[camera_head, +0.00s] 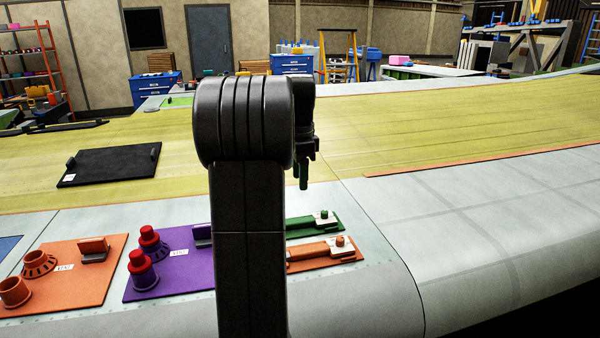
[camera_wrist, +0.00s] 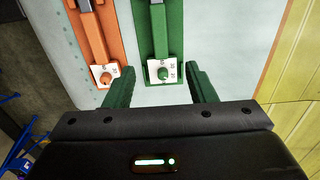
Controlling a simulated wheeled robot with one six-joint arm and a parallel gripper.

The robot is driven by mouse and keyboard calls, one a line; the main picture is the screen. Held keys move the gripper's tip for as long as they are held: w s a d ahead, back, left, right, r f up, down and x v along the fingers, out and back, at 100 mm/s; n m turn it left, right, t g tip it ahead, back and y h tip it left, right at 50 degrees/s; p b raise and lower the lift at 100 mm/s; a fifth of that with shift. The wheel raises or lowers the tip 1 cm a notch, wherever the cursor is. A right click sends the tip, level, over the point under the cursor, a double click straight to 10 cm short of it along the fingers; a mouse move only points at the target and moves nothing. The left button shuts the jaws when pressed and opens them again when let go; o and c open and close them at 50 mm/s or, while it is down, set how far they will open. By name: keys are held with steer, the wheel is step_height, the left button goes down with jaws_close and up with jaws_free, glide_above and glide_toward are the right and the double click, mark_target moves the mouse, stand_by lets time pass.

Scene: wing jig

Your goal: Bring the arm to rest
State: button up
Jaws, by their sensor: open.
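My arm stands upright in the middle of the head view, and my gripper (camera_head: 303,172) shows at its right side with green fingers pointing down. In the wrist view my gripper (camera_wrist: 160,86) is open, its two green fingers apart with nothing between them. Beyond the fingertips lies a green plate (camera_wrist: 172,30) with a green knob (camera_wrist: 163,73) on a white marked label. An orange plate (camera_wrist: 100,35) with an orange knob (camera_wrist: 106,78) lies to its left. In the head view the green plate (camera_head: 300,226) and orange plate (camera_head: 325,253) are partly hidden behind my arm.
A purple plate (camera_head: 185,275) with red-capped posts and an orange plate with round sockets (camera_head: 70,280) lie at the left on the wing surface. A black panel (camera_head: 110,163) lies farther back. The grey wing skin (camera_head: 480,220) at right is clear.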

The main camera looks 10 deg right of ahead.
mark_target(300, 220)
steer(key=shift+r, duration=0.45)
steer(key=shift+f, duration=0.15)
step_height(300, 220, down, 13)
steer(key=shift+f+p, duration=0.15)
steer(key=shift+p, duration=0.45)
steer(key=shift+r, duration=0.35)
